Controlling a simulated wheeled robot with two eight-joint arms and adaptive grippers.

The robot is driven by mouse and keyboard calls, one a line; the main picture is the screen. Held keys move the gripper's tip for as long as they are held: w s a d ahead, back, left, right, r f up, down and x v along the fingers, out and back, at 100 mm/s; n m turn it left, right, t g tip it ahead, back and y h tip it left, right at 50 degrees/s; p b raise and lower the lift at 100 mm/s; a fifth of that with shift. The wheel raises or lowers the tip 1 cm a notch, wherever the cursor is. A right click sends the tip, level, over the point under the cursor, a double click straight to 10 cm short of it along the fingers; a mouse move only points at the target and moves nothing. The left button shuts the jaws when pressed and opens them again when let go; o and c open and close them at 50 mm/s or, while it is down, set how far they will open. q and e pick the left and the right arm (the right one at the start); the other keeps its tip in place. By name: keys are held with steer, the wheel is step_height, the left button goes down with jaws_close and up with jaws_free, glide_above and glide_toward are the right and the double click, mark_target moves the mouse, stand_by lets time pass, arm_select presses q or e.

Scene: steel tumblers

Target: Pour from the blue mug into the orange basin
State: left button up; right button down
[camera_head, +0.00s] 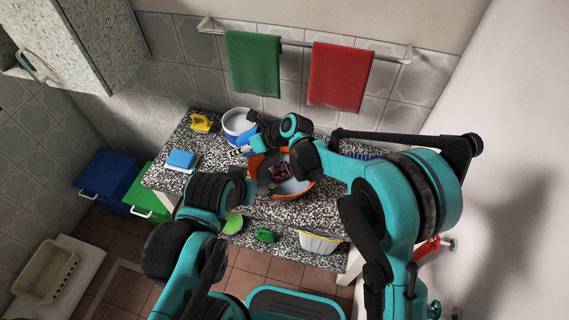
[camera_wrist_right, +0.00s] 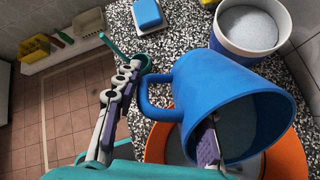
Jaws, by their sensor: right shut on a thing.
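The blue mug (camera_wrist_right: 205,88) is tilted in the right wrist view, its mouth facing the lower right above the orange basin (camera_wrist_right: 288,155). My right gripper (camera_wrist_right: 165,110) is shut on the mug, one finger on the handle side and the other inside its mouth. In the head view the mug (camera_head: 246,134) is mostly hidden by my right gripper (camera_head: 247,148). The basin (camera_head: 308,192) stands on the counter with grey material inside, partly covered by my arms.
A white tub (camera_wrist_right: 248,28) of grey material stands beside the mug. A blue sponge (camera_head: 181,159) and a yellow item (camera_head: 202,122) lie on the speckled counter's left. A green item (camera_head: 266,235) and a white container (camera_head: 319,243) are at the front.

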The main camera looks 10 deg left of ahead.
steer(key=shift+d+y+b, duration=0.25)
steer(key=shift+y+b, duration=0.9)
steer(key=shift+y, duration=0.05)
stand_by(1.2)
steer(key=shift+d+f+y+b, duration=0.25)
steer(key=shift+d+y+b, duration=0.2)
steer(key=shift+y+b, duration=0.75)
stand_by(0.8)
steer(key=shift+d+f+m+y+b, duration=0.15)
steer(key=shift+d+y+b, duration=0.15)
steer(key=shift+d+b, duration=0.4)
steer(key=shift+d+m+y+b, duration=0.15)
steer(key=shift+d+y+b, duration=0.2)
steer(key=shift+b, duration=0.55)
steer(key=shift+d+r+t+y, duration=0.3)
steer(key=shift+d+r+y, duration=0.15)
steer(key=shift+y, duration=0.2)
steer(key=shift+a, duration=0.1)
